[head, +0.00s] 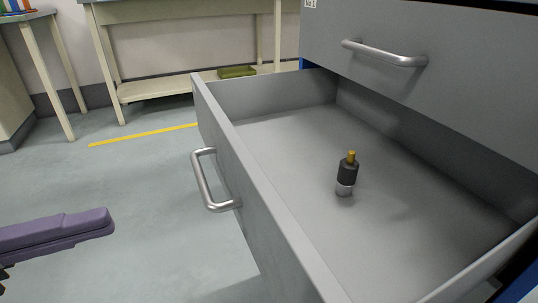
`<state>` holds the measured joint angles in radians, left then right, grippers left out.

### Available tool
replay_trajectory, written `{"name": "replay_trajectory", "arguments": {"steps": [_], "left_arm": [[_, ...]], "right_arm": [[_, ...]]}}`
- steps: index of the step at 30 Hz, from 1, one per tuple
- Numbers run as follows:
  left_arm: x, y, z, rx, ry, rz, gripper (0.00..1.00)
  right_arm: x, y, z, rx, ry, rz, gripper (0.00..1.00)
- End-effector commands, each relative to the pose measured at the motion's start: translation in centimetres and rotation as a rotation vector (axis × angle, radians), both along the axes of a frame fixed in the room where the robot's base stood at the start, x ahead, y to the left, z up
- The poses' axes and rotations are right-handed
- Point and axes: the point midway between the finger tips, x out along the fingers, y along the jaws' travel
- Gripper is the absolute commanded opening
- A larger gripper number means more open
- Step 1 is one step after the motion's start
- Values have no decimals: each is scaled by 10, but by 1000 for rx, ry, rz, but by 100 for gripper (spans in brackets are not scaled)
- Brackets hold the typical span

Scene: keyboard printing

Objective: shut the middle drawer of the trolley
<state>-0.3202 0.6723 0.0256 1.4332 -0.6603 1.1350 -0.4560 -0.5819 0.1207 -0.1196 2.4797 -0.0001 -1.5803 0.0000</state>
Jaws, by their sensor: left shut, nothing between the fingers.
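The trolley's grey drawer (262,192) is pulled out, with its bar handle (204,182) on the front panel facing left. From this view I take it for the middle drawer. A small black, silver and brass-coloured cylindrical part (347,174) stands upright on its floor. Above it another drawer front (450,65) with a bar handle (385,54) appears closed. My left gripper (108,222) shows purple fingers at the left edge. It is shut and empty, left of the drawer handle and apart from it. My right gripper is not in view.
Open floor (120,185) with a yellow line (145,135) lies left of the drawer. A cream workbench (160,88) with a green tray (237,72) on its low shelf stands behind. Another table (50,80) stands at the far left.

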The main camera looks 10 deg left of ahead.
Motion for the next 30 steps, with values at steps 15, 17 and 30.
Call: {"name": "replay_trajectory", "arguments": {"steps": [15, 17, 30], "left_arm": [[57, -84, 1, -7, -6, 2, 0], [62, -92, 1, -6, -3, 2, 0], [76, -112, 2, -5, 0, 3, 0]], "right_arm": [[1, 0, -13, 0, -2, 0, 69], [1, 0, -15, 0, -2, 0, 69], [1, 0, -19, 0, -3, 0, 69]]}}
